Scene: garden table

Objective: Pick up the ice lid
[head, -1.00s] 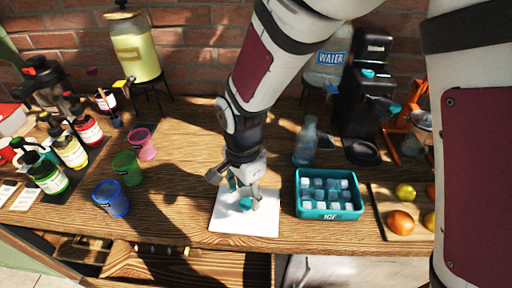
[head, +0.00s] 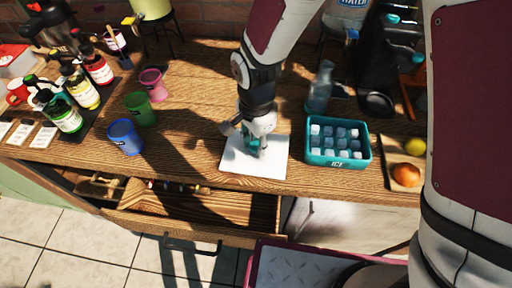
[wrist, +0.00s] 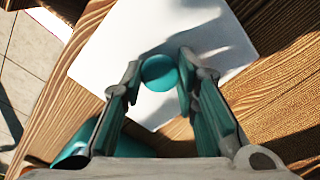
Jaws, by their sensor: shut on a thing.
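The ice lid is a flat white square plate (head: 270,170) with a round teal knob (wrist: 159,73) in its middle. In the head view it lies on the wooden table, left of the teal ice bin; I cannot tell whether it is slightly raised. My gripper (head: 254,148) points down over the lid, with its fingers closed on the knob from two sides. In the wrist view the fingertips (wrist: 161,70) flank the knob, and the white plate (wrist: 110,55) spreads beyond them. My gripper partly hides the knob in the head view.
The open teal ice bin (head: 338,158) holds ice cubes, right of the lid. A clear bottle (head: 320,88) stands behind it. Blue (head: 126,138), green (head: 140,109) and pink (head: 153,84) cups stand left. An open drawer (head: 205,207) juts out below the table's front edge.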

